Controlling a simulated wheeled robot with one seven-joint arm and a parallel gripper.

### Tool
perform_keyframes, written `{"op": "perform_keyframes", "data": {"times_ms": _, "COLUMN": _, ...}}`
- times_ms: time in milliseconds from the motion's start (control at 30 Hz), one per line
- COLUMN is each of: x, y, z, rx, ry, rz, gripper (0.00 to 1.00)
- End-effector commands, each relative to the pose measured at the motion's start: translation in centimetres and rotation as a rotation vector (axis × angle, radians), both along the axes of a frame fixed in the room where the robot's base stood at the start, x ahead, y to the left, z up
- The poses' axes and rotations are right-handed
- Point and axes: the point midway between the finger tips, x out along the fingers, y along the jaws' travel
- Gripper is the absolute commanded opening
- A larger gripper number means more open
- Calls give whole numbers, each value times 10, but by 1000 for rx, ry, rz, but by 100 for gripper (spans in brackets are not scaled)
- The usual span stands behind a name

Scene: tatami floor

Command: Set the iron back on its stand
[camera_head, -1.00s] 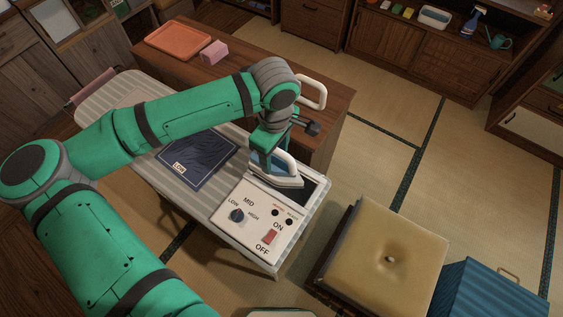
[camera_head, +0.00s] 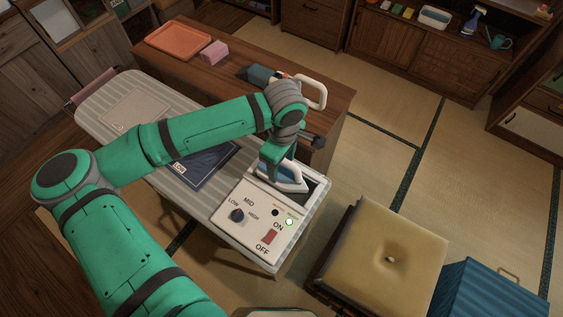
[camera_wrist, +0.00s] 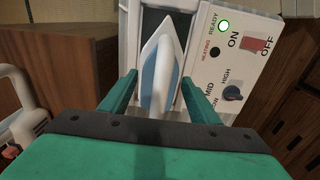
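The iron (camera_wrist: 170,62), white and light blue with a white handle, lies in the dark recess of its stand (camera_wrist: 133,20). It also shows in the head view (camera_head: 291,184), partly hidden by my gripper. My gripper (camera_wrist: 160,76) is over the iron, one green finger on each side of the handle. The fingers look apart from the handle, with a gap on both sides. The control panel (camera_head: 257,232) beside the recess has a LOW/MID/HIGH knob (camera_head: 237,215), a red ON/OFF switch (camera_head: 269,237) and a lit green READY light (camera_head: 289,222).
The striped ironing board (camera_head: 215,205) carries a dark blue cloth (camera_head: 207,172). A cushion (camera_head: 385,262) stands at right.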

Motion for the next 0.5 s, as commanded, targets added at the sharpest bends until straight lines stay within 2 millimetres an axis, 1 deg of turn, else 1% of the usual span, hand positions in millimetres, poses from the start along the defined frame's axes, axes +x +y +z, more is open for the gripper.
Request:
{"op": "perform_keyframes", "data": {"times_ms": 333, "x": 0, "y": 0, "z": 1, "rx": 0, "ry": 0, "rz": 0, "gripper": 70}}
{"op": "perform_keyframes", "data": {"times_ms": 433, "x": 0, "y": 0, "z": 6, "rx": 0, "ry": -1, "rz": 0, "gripper": 70}}
{"op": "perform_keyframes", "data": {"times_ms": 500, "x": 0, "y": 0, "z": 13, "rx": 1, "ry": -1, "rz": 0, "gripper": 70}}
